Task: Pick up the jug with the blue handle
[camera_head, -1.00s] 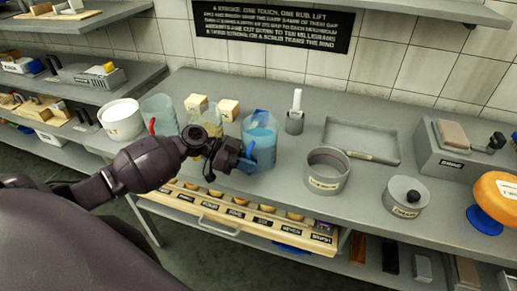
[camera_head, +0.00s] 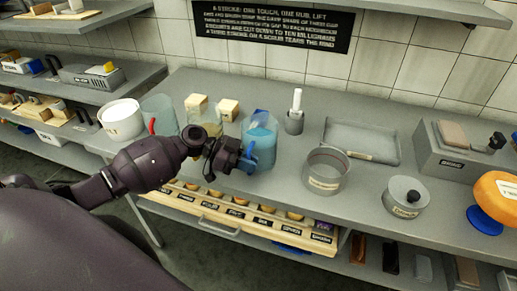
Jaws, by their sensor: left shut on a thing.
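The jug with the blue handle (camera_head: 262,137) is a clear vessel with blue contents, near the front of the grey bench. My left gripper (camera_head: 243,157) is at its front left side, shut on the blue handle, which my gripper mostly covers. Whether the jug's base touches the bench is hard to tell. Two other jugs stand to the left: one with a red handle (camera_head: 160,115), and one with yellowish contents (camera_head: 205,118), partly hidden by my arm. My right gripper is not in view.
A round grey mould (camera_head: 326,172) and a lidded pot (camera_head: 405,198) stand right of the jug. An open labelled drawer (camera_head: 240,215) sits below the bench front.

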